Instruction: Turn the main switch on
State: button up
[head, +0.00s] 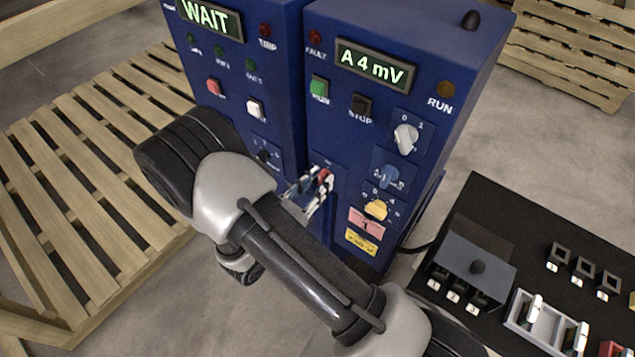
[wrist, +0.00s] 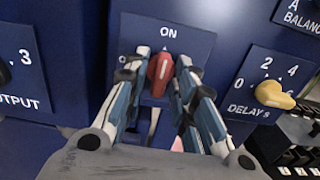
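The main switch is a red knob (wrist: 160,73) on a blue plate marked ON at the top, seen in the wrist view. Its pointer is directed upward, about toward the ON mark. My gripper (wrist: 162,66) has one finger on each side of the knob, close against it, and appears shut on it. In the head view the red knob (head: 324,175) shows between the fingertips of my gripper (head: 317,183), low on the cabinets. My fingers hide the label at the left of the plate.
The right blue cabinet has a yellow delay knob (wrist: 274,94), a green RUN button (head: 319,88) and a display reading A 4 mV (head: 375,66). The left cabinet's display reads WAIT (head: 209,17). A black control board (head: 540,240) stands at right; a wooden pallet (head: 80,190) lies at left.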

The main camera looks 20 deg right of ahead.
jog(key=shift+o, duration=0.4)
jog(key=v, duration=1.2)
jog(key=shift+d, duration=0.1)
jog(key=s+d+r+m+g+y, duration=0.5)
jog(key=s+d+r+m+g, duration=0.3)
jog(key=d+r+m+g, duration=0.5)
jog(key=s+a+r+m+t+y, duration=0.3)
jog(key=s+r+m+t+y, duration=0.3)
jog(key=m, duration=0.6)
notch_tip(320, 180, up, 2)
jog(key=t+y, duration=0.1)
jog(key=y, duration=0.2)
jog(key=shift+s+a+y, duration=0.2)
jog(key=shift+a+y, duration=0.1)
jog(key=shift+a, duration=0.05)
